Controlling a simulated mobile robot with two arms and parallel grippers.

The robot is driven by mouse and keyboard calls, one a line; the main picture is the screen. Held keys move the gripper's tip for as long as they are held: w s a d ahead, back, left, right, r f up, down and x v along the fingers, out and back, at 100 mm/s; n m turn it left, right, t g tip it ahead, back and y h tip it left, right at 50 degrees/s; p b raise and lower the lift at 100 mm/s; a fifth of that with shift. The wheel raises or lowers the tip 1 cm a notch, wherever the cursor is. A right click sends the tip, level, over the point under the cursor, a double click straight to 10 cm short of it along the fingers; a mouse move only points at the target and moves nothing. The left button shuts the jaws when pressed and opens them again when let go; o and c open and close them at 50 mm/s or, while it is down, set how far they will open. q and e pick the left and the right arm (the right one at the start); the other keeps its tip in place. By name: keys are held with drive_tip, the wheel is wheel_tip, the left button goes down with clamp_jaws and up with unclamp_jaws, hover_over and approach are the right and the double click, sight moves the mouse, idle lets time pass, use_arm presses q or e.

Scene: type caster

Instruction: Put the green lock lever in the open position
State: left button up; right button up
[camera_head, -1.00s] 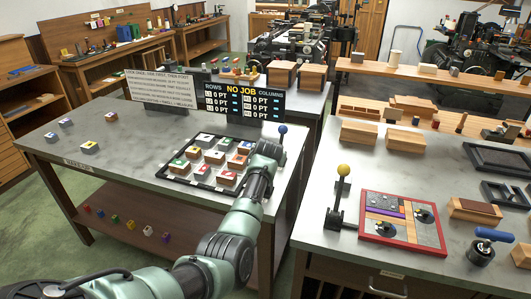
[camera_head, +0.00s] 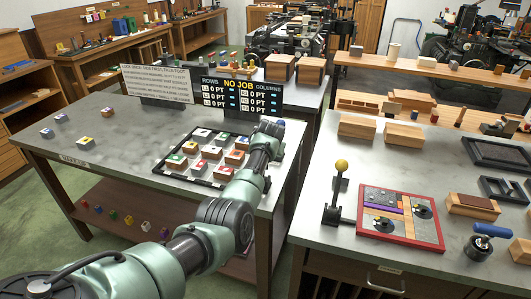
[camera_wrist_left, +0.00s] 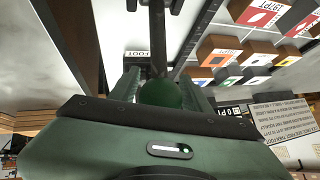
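In the left wrist view a green ball knob (camera_wrist_left: 160,94) sits on a dark lever rod (camera_wrist_left: 157,40), between the two fingers of my left gripper (camera_wrist_left: 163,88). The fingers stand apart on either side of the knob; gaps seem to show, and I cannot tell whether either touches it. In the head view my left arm reaches over the left table's right edge, and its wrist hides the gripper and the green knob. My right gripper is not in view.
A black-framed tray (camera_head: 175,176) of colored-top blocks lies left of my wrist, with a sign board (camera_head: 240,96) behind. On the right table stand a yellow-knobbed lever (camera_head: 341,166) and a red-framed board (camera_head: 362,207). The left table's left part is mostly clear.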

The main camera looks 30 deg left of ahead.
use_arm(q)
drive_tip(key=shift+o, duration=0.2)
drive_tip(key=shift+w+f, duration=0.1)
drive_tip(key=shift+v, duration=0.75)
drive_tip(key=v, duration=0.6)
drive_tip(key=shift+b, duration=0.35)
